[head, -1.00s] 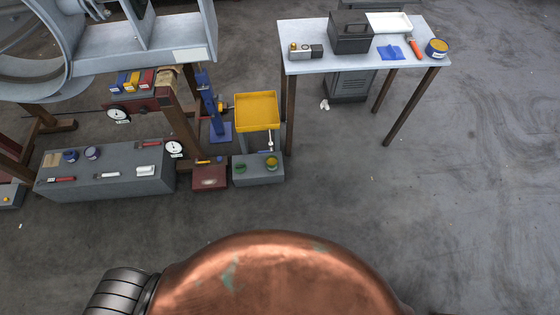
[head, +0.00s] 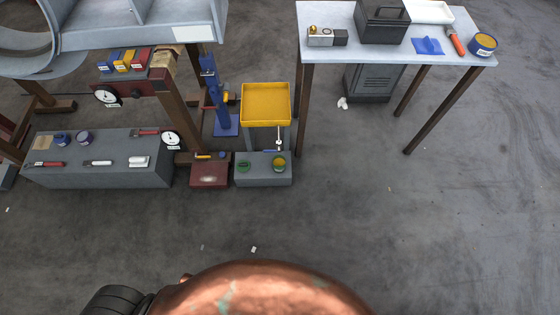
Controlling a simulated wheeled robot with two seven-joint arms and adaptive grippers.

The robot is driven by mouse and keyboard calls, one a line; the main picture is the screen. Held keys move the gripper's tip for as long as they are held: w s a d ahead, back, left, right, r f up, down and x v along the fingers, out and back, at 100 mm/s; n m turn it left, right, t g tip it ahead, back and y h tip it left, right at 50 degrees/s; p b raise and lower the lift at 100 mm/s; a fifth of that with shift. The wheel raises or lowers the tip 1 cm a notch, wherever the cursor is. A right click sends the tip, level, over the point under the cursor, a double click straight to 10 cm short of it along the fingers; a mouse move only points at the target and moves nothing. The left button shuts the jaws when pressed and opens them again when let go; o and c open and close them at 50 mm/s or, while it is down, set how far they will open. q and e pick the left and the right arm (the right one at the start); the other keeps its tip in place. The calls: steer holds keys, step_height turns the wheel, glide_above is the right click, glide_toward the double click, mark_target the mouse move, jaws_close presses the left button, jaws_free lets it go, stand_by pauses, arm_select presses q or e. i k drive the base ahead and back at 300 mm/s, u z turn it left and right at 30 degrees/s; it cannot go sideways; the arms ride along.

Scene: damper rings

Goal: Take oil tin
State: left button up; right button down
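No label marks any tin clearly as the oil tin. A blue tin with a yellow top (head: 483,45) stands at the right end of the pale table. A small green tin with a yellow top (head: 279,163) stands on a low grey box, beside a green ring-like item (head: 243,167). Neither of my grippers is in view.
The pale table (head: 380,45) carries a dark toolbox (head: 383,22), a white tray (head: 429,11), a blue cloth (head: 428,46) and a red-handled brush (head: 454,41). A yellow tray (head: 265,103) stands left of it. Open floor (head: 420,230) lies in front.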

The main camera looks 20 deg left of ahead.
mark_target(279, 161)
steer(key=u, duration=1.9)
steer(key=i, duration=1.55)
steer(key=z, duration=2.05)
